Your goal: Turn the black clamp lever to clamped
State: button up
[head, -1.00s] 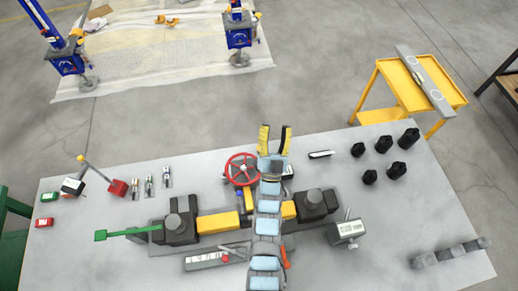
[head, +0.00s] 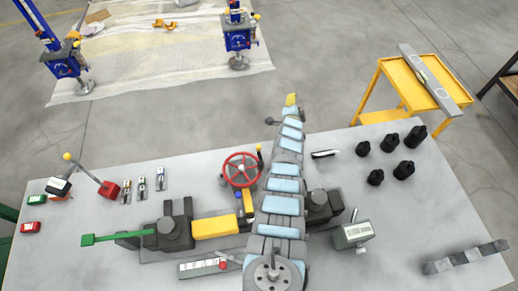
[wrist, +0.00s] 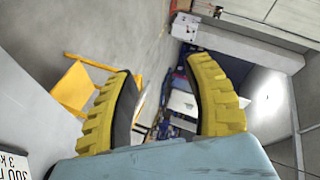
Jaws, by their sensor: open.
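My gripper (head: 291,99) is raised near the far edge of the workbench in the head view, mostly hidden behind my own arm. In the wrist view its two yellow ribbed fingers (wrist: 160,75) are wide apart with nothing between them. A small grey box (head: 353,236) with a thin dark lever (head: 354,215) stands right of my arm. I cannot tell for certain that this is the black clamp lever, nor its setting. My gripper is well beyond it and not touching it. My arm hides part of the jack assembly.
On the workbench (head: 100,245) stand a red handwheel (head: 241,169), a yellow bar (head: 215,226), a green lever (head: 115,235) and a red-based lever (head: 109,189). Several black pieces (head: 388,143) stand back right. A stepped grey block (head: 466,257) lies front right. A yellow cart (head: 385,62) stands behind.

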jog(key=s+a+r+m+g+y+b, duration=0.1)
jog(key=s+a+m+g+y+b, duration=0.2)
jog(key=s+a+m+g+b, duration=0.25)
jog(key=s+a+m+g+y+b, duration=0.35)
jog(key=s+g, duration=0.25)
jog(key=s, duration=0.3)
jog(key=b, duration=0.4)
send_near(259, 147)
jog(key=f, duration=0.1)
jog(key=shift+m, duration=0.3)
jog(key=shift+b+x, duration=0.6)
jog(key=shift+x, duration=3.9)
jog(key=shift+w+a+r, duration=0.1)
jog(key=shift+w+a, duration=0.05)
jog(key=shift+w, duration=0.05)
grip_shut()
